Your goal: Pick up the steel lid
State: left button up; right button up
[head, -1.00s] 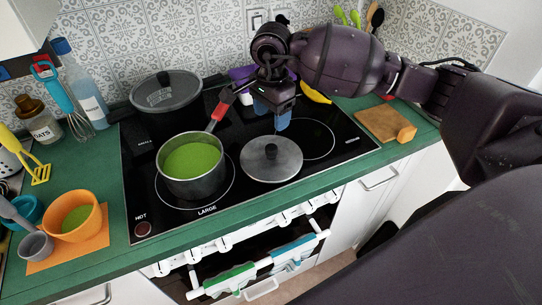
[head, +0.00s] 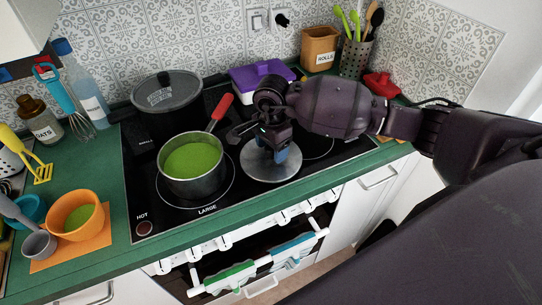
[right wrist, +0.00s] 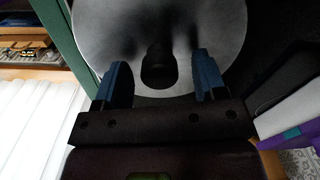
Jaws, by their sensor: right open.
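The steel lid (head: 258,171) is a round grey disc lying flat on the black cooktop, right of the pot of green soup. In the right wrist view the lid (right wrist: 110,30) fills the top, with its dark knob (right wrist: 158,65) between my fingers. My right gripper (head: 281,158) is over the lid and hides its knob in the head view. In the right wrist view my right gripper (right wrist: 161,84) has its blue fingers apart, one on each side of the knob, with gaps. My left gripper is not in view.
The soup pot (head: 193,187) with a red handle (head: 222,107) stands close left of the lid. A lidded dark pot (head: 166,93) and a purple box (head: 258,76) are behind. An orange bowl (head: 72,216) sits at left.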

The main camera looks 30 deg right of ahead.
jog(key=c, duration=1.1)
notch_tip(320, 180, up, 20)
jog(key=shift+r+b, duration=0.1)
jog(key=shift+b, duration=0.45)
